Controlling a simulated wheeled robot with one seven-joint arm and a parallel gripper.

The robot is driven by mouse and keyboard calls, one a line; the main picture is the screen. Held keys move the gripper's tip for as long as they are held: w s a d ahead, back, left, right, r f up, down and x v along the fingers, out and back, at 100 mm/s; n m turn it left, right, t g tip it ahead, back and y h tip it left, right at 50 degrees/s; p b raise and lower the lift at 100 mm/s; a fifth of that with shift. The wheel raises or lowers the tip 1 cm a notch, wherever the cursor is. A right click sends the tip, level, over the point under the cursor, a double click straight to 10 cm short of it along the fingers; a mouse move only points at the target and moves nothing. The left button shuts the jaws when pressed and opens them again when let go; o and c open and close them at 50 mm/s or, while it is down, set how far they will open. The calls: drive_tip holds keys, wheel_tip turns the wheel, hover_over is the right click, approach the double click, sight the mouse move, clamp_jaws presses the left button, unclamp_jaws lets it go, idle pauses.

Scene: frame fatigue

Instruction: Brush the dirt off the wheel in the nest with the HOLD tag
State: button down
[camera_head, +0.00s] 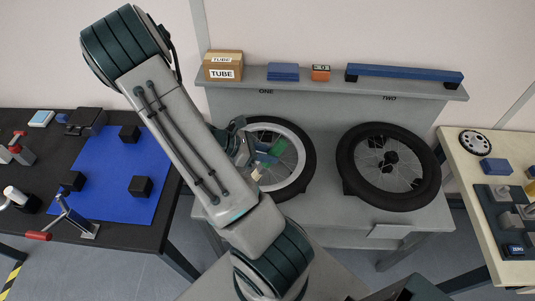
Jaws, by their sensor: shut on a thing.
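Two spoked wheels stand in nests on a grey bench. The left wheel (311,156), under the label ONE, has a pale rim; my arm hides its left part. The right wheel (349,165), under the label TWO, is in full view with a dark rim. My gripper (264,156) is in front of the left wheel, shut on what looks like a brush (257,174) with a tan end. I cannot tell whether it touches the wheel. No HOLD tag is readable, and dirt is not clear on either wheel.
A back shelf (310,83) holds a TUBE box (223,65), blue blocks, an orange block (320,73) and a long blue bar (404,75). A dark table with a blue mat (110,170) is left; a pale table (459,177) with parts is right.

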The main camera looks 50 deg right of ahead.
sight(275, 147)
drive_tip(key=shift+r, duration=0.55)
drive_tip(key=shift+r+p, duration=0.45)
drive_tip(key=shift+r, duration=1)
